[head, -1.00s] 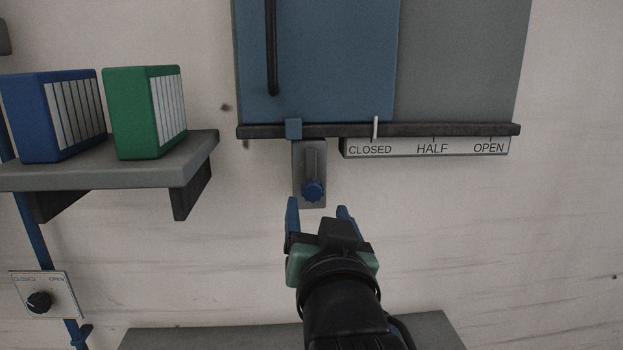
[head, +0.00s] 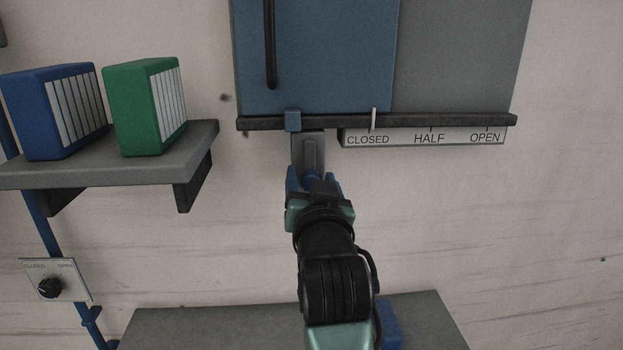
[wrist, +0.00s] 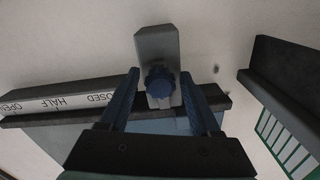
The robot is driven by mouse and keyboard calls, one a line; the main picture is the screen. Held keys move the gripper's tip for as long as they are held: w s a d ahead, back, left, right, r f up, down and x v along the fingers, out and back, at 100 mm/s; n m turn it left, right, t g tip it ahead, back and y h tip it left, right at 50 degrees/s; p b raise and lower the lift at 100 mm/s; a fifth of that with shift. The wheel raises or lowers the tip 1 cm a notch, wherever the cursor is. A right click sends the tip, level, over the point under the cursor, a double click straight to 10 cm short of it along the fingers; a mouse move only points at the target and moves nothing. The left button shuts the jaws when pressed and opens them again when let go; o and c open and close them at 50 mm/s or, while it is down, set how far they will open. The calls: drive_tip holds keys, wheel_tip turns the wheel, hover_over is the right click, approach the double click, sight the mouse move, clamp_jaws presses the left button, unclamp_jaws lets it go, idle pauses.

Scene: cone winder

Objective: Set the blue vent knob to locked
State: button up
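The blue vent knob (wrist: 160,84) is a small scalloped knob on a grey slotted plate (head: 309,148) on the wall, below the blue sliding panel (head: 330,60). In the head view, my gripper (head: 312,174) largely hides the knob, which sat at the lower end of the slot a second ago. My gripper is open, with one blue finger on each side of the knob. In the wrist view (wrist: 160,72) a gap shows on both sides, so the fingers do not appear to grip it.
A label strip (head: 425,137) reads CLOSED, HALF, OPEN; the white pointer (head: 373,118) is at CLOSED. A dark rail (head: 450,120) runs above the strip. A shelf (head: 130,167) with blue and green binders stands left. A black dial (head: 50,287) is at lower left.

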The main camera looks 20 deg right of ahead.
clamp_jaws()
idle(1.2)
